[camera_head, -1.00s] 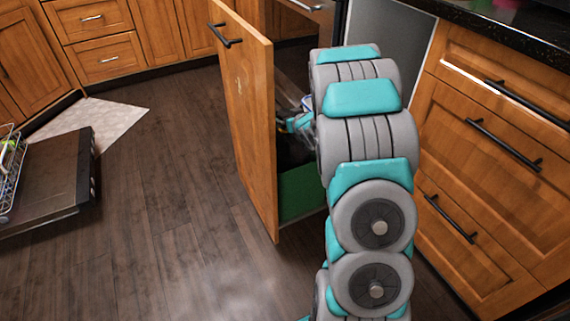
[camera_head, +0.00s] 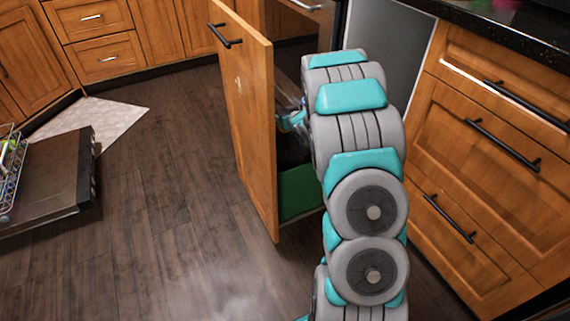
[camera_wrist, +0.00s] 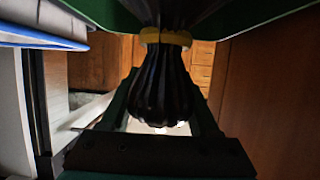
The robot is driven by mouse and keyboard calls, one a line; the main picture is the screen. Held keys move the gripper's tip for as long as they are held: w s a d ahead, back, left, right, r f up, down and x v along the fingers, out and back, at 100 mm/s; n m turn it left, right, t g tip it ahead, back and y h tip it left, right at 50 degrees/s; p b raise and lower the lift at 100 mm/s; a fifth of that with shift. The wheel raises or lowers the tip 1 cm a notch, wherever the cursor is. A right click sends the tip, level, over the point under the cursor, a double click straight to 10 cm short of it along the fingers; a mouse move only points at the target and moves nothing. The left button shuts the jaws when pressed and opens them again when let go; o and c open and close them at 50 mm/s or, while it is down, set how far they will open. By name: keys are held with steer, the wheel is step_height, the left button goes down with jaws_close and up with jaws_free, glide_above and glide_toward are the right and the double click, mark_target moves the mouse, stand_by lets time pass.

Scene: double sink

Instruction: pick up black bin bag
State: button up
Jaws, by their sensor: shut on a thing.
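The black bin bag (camera_wrist: 160,90) shows in the wrist view, gathered at a yellow tie (camera_wrist: 166,37) with its pleated neck between my fingers. My gripper (camera_wrist: 160,102) is shut on this neck. The bag's body is mostly cut off at the top of the wrist view, beside green bin walls (camera_wrist: 85,8). In the head view a green bin (camera_head: 301,192) stands in the pulled-out cabinet drawer, with a dark mass above it. My arm hides most of the drawer's inside and my fingers there.
The wooden drawer front (camera_head: 250,120) stands out into the room. Drawers (camera_head: 490,180) are close on the right. An open dishwasher door (camera_head: 50,185) lies at the left. The floor (camera_head: 165,190) between is clear. A white and blue object (camera_wrist: 45,35) shows upper left in the wrist view.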

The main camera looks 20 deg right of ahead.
jaws_close()
steer(key=shift+r, duration=0.1)
stand_by(0.5)
